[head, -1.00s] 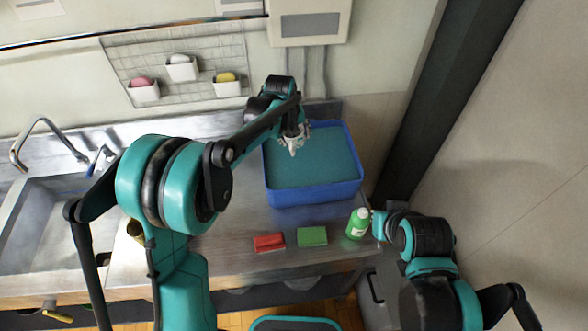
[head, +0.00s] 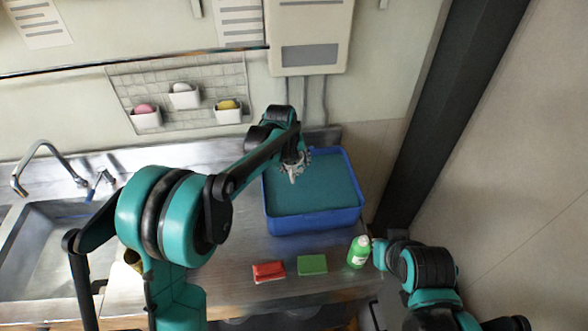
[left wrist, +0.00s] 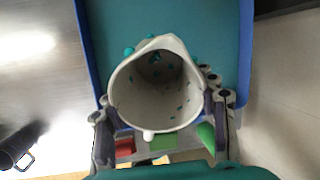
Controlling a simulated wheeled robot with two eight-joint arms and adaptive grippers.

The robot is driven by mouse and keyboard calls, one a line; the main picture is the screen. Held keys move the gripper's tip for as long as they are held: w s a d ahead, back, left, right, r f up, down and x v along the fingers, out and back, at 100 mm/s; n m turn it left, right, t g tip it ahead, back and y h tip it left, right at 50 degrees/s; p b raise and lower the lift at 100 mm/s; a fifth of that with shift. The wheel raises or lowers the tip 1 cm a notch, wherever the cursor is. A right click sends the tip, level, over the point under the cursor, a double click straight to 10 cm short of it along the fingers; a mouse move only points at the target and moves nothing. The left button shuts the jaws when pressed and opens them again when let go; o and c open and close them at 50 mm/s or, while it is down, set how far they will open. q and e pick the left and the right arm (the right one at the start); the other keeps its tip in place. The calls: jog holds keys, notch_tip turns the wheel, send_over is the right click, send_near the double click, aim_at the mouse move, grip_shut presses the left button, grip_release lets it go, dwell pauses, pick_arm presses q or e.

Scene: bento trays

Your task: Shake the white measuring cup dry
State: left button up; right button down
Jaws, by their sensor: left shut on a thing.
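The white measuring cup (left wrist: 158,95) fills the middle of the left wrist view, its open mouth facing the camera. Teal drops cling to its inside wall, and a few teal beads show by its rim. My left gripper (head: 297,162) is shut on the cup, with a finger on either side of it. In the head view the cup (head: 292,173) is small and partly hidden by the gripper, over the left part of the blue tub (head: 315,222). My right gripper (head: 379,254) is beside the green bottle; its fingers are too small to read.
The green bottle (head: 358,252) stands in front of the tub. A red sponge (head: 268,271) and a green sponge (head: 312,264) lie on the steel counter (head: 240,240). A sink (head: 50,240) with a tap is at the left. A wall rack (head: 185,75) holds small white holders.

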pick_arm(q)
notch_tip(320, 180, up, 4)
jog(key=shift+f+p, duration=0.25)
jog(key=shift+p, duration=0.85)
notch_tip(320, 180, down, 4)
jog(key=b, duration=0.3)
jog(key=shift+r, duration=0.15)
notch_tip(320, 180, up, 4)
jog(key=p, duration=0.2)
jog(key=shift+p, duration=0.3)
jog(key=shift+f, duration=0.4)
notch_tip(320, 180, down, 3)
jog(key=b, duration=0.2)
jog(key=shift+f+b, duration=0.15)
jog(key=shift+b, duration=0.25)
notch_tip(320, 180, up, 4)
jog(key=p, duration=0.2)
jog(key=shift+p, duration=0.3)
jog(key=shift+f, duration=0.2)
notch_tip(320, 180, down, 4)
jog(key=b, duration=0.3)
jog(key=shift+r, duration=0.2)
jog(key=shift+r+p, duration=1.3)
jog(key=shift+r, duration=0.55)
notch_tip(320, 180, down, 4)
jog(key=b, duration=0.2)
jog(key=shift+r+b, duration=0.15)
jog(key=shift+b, duration=0.2)
jog(key=shift+r, duration=0.1)
